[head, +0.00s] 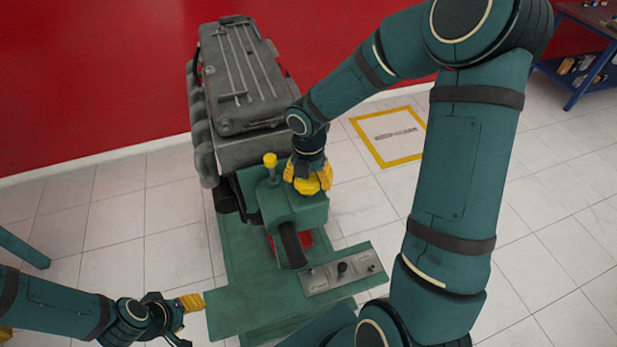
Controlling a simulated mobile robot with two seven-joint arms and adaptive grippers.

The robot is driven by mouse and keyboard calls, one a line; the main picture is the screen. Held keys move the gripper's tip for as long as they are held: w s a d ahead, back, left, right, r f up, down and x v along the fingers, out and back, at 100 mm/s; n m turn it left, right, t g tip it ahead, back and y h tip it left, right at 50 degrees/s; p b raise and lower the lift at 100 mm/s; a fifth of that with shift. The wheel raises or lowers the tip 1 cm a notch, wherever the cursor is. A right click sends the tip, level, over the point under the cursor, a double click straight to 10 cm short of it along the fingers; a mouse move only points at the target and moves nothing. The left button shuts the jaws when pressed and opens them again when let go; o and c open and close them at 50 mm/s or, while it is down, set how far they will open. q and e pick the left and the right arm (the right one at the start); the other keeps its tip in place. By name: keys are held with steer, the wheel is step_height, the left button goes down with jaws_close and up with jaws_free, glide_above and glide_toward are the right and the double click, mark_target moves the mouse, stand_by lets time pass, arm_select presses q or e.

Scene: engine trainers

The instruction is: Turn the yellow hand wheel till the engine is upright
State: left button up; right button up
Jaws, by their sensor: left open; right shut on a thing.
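The grey engine (240,80) is held at the back of a green stand (250,290). Its ribbed cover faces up and toward me; its exact tilt is hard to tell. The yellow hand wheel (307,187) is on the right side of the stand's green housing (291,212). My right gripper (308,177) reaches down from above and is shut on the wheel, hiding much of it. My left gripper (186,322) is open and empty, low at the left, beside the front-left edge of the stand.
A yellow-knobbed lever (270,160) rises close to the left of my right gripper. A control panel (342,272) is on the stand's front right. A yellow floor frame (390,134) and a blue shelf (590,50) are farther right. A red wall is behind.

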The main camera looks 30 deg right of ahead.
stand_by(0.4)
steer(key=o, duration=1.2)
step_height(320, 180, up, 12)
